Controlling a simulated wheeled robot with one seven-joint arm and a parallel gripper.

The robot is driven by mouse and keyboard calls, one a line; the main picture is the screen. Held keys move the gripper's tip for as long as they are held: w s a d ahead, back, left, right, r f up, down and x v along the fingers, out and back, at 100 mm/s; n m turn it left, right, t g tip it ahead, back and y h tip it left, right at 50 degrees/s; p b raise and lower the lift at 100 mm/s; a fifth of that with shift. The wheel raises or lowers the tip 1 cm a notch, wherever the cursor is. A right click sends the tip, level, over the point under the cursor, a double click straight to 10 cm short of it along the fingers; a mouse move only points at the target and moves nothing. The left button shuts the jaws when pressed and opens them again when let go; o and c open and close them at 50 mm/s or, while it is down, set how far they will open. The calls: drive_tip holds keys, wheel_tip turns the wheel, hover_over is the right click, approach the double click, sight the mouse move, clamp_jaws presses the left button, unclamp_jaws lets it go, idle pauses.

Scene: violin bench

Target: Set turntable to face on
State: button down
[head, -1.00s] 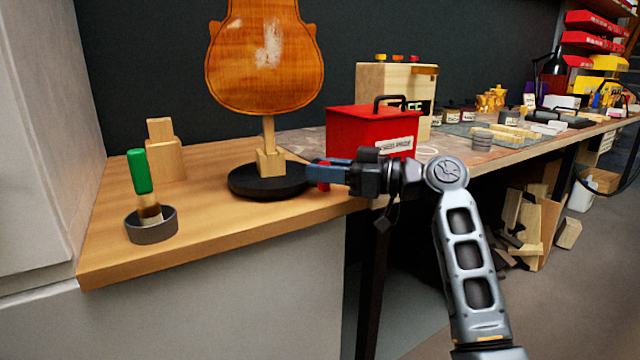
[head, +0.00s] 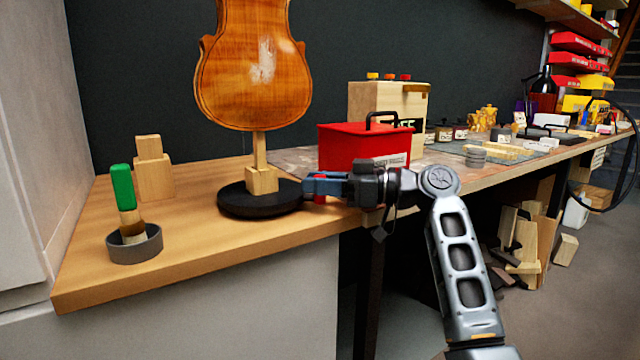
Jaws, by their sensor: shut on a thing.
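The turntable (head: 235,205) is a round black disc near the front edge of the wooden bench. A wooden post (head: 261,178) stands on it and carries an amber violin body (head: 255,80) upright. The broad side with a pale worn patch is turned mostly toward me, and a thin strip of its left side shows. The top of the violin is cut off by the picture. My gripper (head: 312,186) is at the right rim of the turntable, shut on a small red piece (head: 320,199) there, mostly hidden by the fingers.
A red box (head: 345,140) with a black handle stands close behind my gripper, with a wooden case (head: 385,102) behind it. A green-handled brush (head: 123,188) stands in a grey dish (head: 135,245) at left, near stacked wooden blocks (head: 154,178). Bench wood between them is clear.

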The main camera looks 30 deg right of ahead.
drive_tip(key=shift+d, duration=0.15)
drive_tip(key=c, duration=1)
unclamp_jaws()
drive_tip(key=shift+w, duration=0.1)
drive_tip(key=p+v, duration=0.2)
drive_tip(key=v, duration=0.5)
drive_tip(key=shift+s+d, duration=0.25)
drive_tip(key=shift+s, duration=0.1)
